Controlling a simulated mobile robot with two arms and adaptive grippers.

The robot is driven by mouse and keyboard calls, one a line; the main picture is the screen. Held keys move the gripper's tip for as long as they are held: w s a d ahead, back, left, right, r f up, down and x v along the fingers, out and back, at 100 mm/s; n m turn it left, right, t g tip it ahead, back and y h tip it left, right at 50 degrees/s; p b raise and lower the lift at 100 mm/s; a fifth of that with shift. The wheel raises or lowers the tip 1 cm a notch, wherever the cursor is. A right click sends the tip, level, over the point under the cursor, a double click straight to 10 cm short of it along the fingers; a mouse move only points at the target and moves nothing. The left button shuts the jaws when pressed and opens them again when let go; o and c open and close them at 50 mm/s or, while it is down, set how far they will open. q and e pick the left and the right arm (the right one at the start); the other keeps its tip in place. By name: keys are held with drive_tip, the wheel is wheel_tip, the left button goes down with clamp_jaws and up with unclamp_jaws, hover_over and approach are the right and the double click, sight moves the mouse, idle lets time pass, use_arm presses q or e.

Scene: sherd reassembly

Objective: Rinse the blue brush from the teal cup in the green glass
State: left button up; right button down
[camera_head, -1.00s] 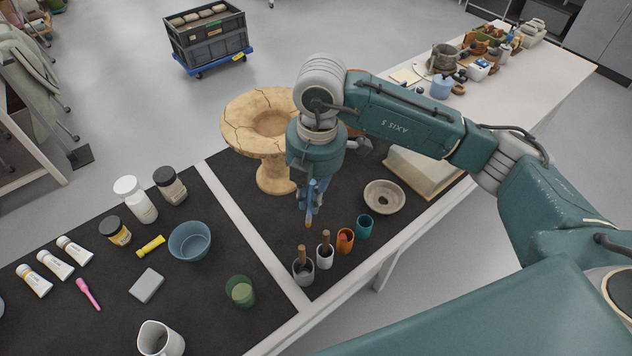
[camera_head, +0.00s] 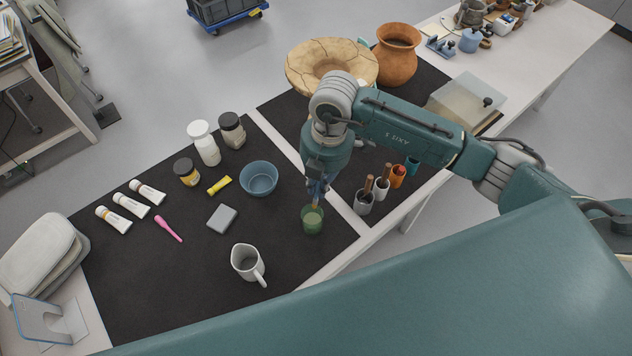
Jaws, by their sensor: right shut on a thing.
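The green glass (camera_head: 312,222) stands on the black mat near its right edge. My right gripper (camera_head: 318,186) is right above it, pointing down and shut on the blue brush (camera_head: 316,200). The brush's lower end is at the mouth of the glass; I cannot tell how far inside it reaches. The teal cup (camera_head: 413,166) stands at the end of the row of small cups to the right, partly hidden by my arm. My left gripper is not in view.
Near the glass are a blue bowl (camera_head: 259,178), a white pitcher (camera_head: 247,262) and a grey block (camera_head: 222,219). A cracked pedestal dish (camera_head: 305,68) and a terracotta pot (camera_head: 397,62) stand behind.

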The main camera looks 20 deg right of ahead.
drive_tip(key=shift+f, duration=0.55)
drive_tip(key=shift+s+f+b, duration=0.1)
drive_tip(key=shift+f+b, duration=0.85)
drive_tip(key=shift+f, duration=0.3)
wheel_tip(320, 180, down, 2)
drive_tip(key=shift+a+b, duration=0.1)
drive_tip(key=shift+b, duration=0.9)
wheel_tip(320, 180, down, 3)
drive_tip(key=shift+a+r+b, duration=0.15)
drive_tip(key=shift+b, duration=0.9)
drive_tip(key=shift+f+b, duration=0.7)
drive_tip(key=shift+f, duration=0.25)
drive_tip(key=shift+a+f, duration=0.1)
drive_tip(key=shift+f, duration=0.15)
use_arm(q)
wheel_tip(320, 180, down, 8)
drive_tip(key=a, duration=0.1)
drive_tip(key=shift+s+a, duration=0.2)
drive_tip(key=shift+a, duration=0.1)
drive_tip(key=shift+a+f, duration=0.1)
